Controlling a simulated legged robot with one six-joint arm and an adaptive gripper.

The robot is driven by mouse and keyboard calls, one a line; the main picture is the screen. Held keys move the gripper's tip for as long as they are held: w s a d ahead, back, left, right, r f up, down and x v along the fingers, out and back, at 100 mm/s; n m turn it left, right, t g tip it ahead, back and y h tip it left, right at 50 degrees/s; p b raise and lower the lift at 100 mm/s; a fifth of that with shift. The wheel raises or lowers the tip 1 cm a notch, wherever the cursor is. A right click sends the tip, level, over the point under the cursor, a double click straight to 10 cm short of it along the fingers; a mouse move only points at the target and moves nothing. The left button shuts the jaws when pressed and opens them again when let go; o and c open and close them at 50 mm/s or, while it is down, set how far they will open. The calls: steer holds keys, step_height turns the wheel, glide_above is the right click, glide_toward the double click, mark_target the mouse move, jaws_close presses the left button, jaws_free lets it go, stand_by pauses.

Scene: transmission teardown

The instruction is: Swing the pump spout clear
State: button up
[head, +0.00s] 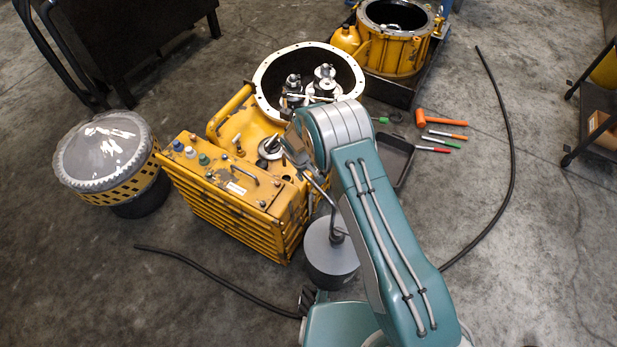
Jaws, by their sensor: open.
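The pump is a grey drum (331,258) standing on the floor in front of the yellow machine. Its thin metal spout (317,187) rises from the drum's top and bends up and left to the machine's right side. My arm's teal elbow hangs above the spout's upper end. The grey end part that seems to be my gripper (296,150) shows just left of the elbow, over the machine's edge. It is open. The fingertips are mostly hidden, and I cannot tell whether they touch the spout. The spout's tip is also hidden.
The yellow machine (228,190) carries knobs and a handle. A flanged housing (262,78) with metal parts stands behind it. A wrapped round part (105,150) stands left. A dark tray (396,160) and tools lie right.

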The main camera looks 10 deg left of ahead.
mark_target(308, 178)
steer(key=f, duration=0.4)
steer(key=shift+w+d+f, duration=0.1)
steer(key=shift+w+f, duration=0.15)
steer(key=shift+w, duration=0.1)
steer(key=shift+d, duration=0.1)
jaws_close()
